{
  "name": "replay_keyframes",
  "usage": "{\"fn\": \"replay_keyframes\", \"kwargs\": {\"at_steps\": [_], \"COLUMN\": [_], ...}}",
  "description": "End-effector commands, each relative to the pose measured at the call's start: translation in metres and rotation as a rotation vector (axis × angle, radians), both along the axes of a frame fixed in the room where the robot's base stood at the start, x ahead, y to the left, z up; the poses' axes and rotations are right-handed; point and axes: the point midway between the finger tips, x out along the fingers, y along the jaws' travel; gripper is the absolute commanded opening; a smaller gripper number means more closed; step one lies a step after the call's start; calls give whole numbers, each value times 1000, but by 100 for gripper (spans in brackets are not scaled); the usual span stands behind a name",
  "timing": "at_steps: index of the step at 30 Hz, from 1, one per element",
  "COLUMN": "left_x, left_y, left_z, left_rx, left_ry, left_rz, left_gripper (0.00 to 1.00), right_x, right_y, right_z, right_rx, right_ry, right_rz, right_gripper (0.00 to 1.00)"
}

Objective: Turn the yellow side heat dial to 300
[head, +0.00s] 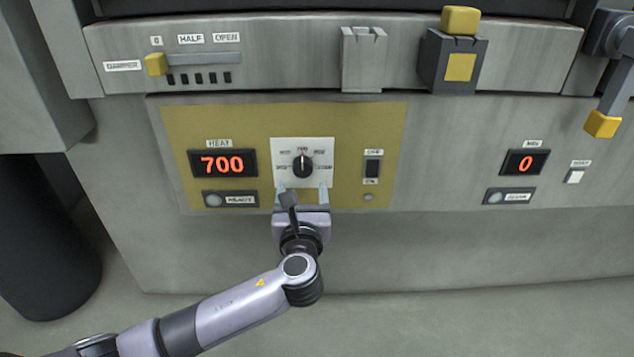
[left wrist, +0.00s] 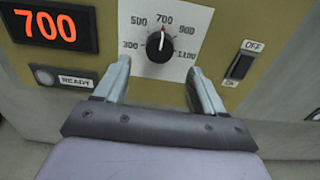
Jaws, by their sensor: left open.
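The heat dial (head: 302,166) is a black knob on a white plate in the yellow panel (head: 235,122). In the left wrist view the dial (left wrist: 159,46) has its pointer up at 700, on a scale from 300 at lower left to 1100 at lower right. The heat display (head: 222,163) reads 700 in red. My left gripper (head: 302,192) is open just below the dial. In the left wrist view its two fingers (left wrist: 158,80) stand apart below the dial, to its left and right, not touching it. My right gripper is not in view.
An off/on switch (head: 372,168) sits right of the dial. A ready lamp (head: 214,199) is under the display. A yellow-knobbed slider (head: 156,64) and a yellow-topped block (head: 460,55) are above. A yellow-ended lever (head: 602,123) is at right.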

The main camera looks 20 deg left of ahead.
Motion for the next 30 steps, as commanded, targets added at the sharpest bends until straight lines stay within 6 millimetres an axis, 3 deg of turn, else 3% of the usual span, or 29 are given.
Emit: {"fn": "replay_keyframes", "kwargs": {"at_steps": [9,22,23,27,28,30], "left_x": [45,57,57,57,57,57], "left_y": [13,16,16,16,16,16], "left_z": [-1,0,0,0,0,0], "left_rx": [-5,-8,-8,-9,-9,-9], "left_ry": [0,2,2,2,2,2], "left_rz": [0,-2,-2,-2,-2,-2], "left_gripper": [70,70,67,21,14,14], "right_x": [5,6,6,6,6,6], "right_y": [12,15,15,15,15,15], "right_z": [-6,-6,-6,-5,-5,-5], "right_rx": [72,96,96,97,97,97], "right_ry": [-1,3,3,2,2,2], "right_rz": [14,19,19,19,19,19], "right_gripper": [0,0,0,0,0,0]}}
